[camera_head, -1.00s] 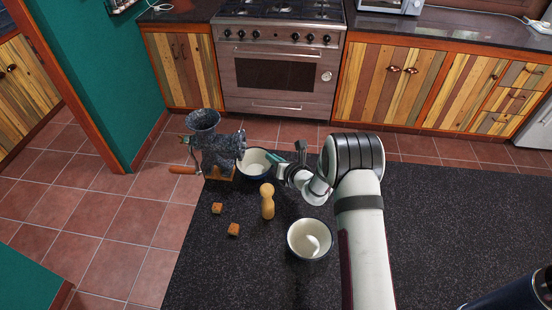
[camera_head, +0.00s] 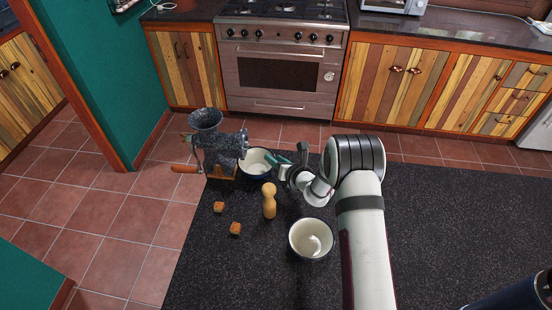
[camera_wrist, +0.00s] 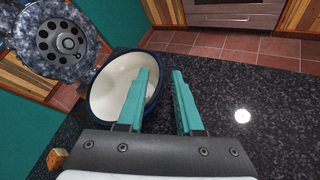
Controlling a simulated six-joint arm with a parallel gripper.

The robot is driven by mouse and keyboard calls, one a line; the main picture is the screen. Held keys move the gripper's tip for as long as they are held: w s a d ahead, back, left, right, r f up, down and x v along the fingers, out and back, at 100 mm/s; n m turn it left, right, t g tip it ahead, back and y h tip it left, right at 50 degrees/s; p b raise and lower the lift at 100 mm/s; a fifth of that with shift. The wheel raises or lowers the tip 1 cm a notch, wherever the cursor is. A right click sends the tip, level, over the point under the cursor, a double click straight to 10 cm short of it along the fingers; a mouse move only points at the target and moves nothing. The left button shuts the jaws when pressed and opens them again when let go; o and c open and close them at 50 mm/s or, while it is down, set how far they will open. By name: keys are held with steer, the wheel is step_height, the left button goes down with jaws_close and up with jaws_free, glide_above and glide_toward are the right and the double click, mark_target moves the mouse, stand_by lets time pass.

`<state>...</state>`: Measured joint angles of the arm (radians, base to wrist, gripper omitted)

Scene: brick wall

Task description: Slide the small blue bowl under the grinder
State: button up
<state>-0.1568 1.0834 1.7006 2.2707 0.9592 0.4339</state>
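The grinder (camera_head: 222,147) is a dark speckled hand mill with a wooden handle, at the counter's far left edge. The small blue bowl (camera_head: 256,163), white inside with a dark blue rim, stands just right of its outlet. In the wrist view the bowl (camera_wrist: 112,84) is close beside the perforated outlet plate (camera_wrist: 62,42), which overlaps its left rim in the picture. My gripper (camera_wrist: 161,72) has its teal fingers apart at the bowl's right side. The left finger overlaps the bowl's inside and the right finger is outside the rim. Contact cannot be told.
A second white bowl with a dark rim (camera_head: 311,240) stands nearer the front. A wooden pepper mill (camera_head: 269,201) and two small brown cubes (camera_head: 218,207) (camera_head: 235,229) lie between.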

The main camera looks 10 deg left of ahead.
steer(key=shift+o, duration=0.2)
steer(key=v, duration=1.6)
steer(key=s+a+r+n+g+y, duration=0.2)
steer(key=s+a+r+n+g, duration=0.2)
steer(key=s+r+n, duration=0.3)
steer(key=s+a+r+n+g+y, duration=0.3)
steer(key=s+a+r+n, duration=0.2)
steer(key=s+r+n, duration=0.25)
steer(key=s+d+n+g+h, duration=0.45)
steer(key=s+n, duration=0.45)
steer(key=s, duration=0.3)
steer(key=s+d+f+n+h, duration=0.2)
steer(key=s+d+n+h, duration=0.3)
steer(key=d, duration=0.6)
steer(key=shift+s+t+h, duration=0.2)
steer(key=shift+t+h, duration=0.25)
steer(key=shift+h, duration=0.3)
steer(key=shift+o, duration=0.3)
